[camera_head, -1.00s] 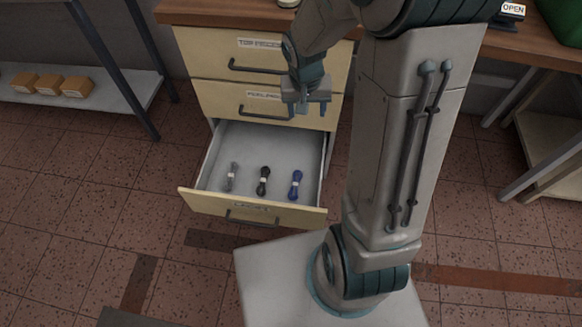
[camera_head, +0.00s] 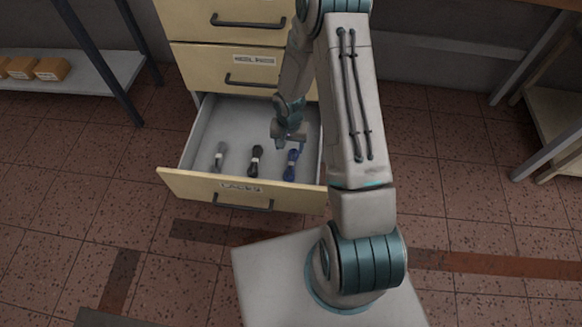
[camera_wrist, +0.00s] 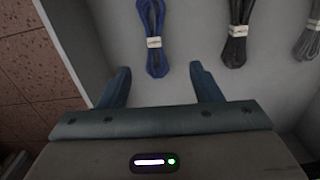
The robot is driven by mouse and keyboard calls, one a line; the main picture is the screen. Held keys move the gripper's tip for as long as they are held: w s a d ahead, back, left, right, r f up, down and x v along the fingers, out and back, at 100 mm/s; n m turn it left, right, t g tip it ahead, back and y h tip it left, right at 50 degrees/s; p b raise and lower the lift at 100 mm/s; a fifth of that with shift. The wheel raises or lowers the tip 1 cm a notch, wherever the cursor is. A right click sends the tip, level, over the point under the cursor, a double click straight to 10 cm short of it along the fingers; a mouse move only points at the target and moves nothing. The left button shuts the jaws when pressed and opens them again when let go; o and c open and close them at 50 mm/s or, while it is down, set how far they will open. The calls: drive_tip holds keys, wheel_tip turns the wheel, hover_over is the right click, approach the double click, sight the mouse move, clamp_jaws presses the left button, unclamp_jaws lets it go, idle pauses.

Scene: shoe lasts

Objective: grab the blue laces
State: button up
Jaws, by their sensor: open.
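The blue laces (camera_head: 291,164) lie as a bundle with a white band in the open bottom drawer (camera_head: 243,190), the rightmost of three bundles in the head view. In the wrist view the blue laces (camera_wrist: 153,34) are at the upper left, just beyond the fingertips. My gripper (camera_head: 291,141) is above the right part of the drawer, over the far end of the blue laces. In the wrist view my gripper (camera_wrist: 159,72) has its fingers wide apart with nothing between them. The laces are between the two fingers' lines but ahead of the tips.
Black laces (camera_head: 256,160) and grey laces (camera_head: 219,156) lie left of the blue ones in the same drawer. The drawer's side wall (camera_wrist: 78,40) is close to the blue laces. Closed drawers are above. A shelf with boxes (camera_head: 50,69) stands at the left.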

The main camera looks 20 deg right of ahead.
sight(291, 163)
wheel_tip(291, 163, down, 3)
drive_tip(key=shift+f+b, duration=0.15)
drive_tip(key=shift+b, duration=0.2)
drive_tip(key=f, duration=0.1)
drive_tip(key=f+b, duration=0.1)
drive_tip(key=s+f+b, duration=0.1)
drive_tip(key=f, duration=0.1)
drive_tip(key=shift+d+f, duration=0.1)
drive_tip(key=shift+d, duration=0.15)
drive_tip(key=shift+w+f+b, duration=0.1)
drive_tip(key=shift+f+b, duration=0.3)
drive_tip(key=shift+f, duration=0.15)
drive_tip(key=c, duration=1.1)
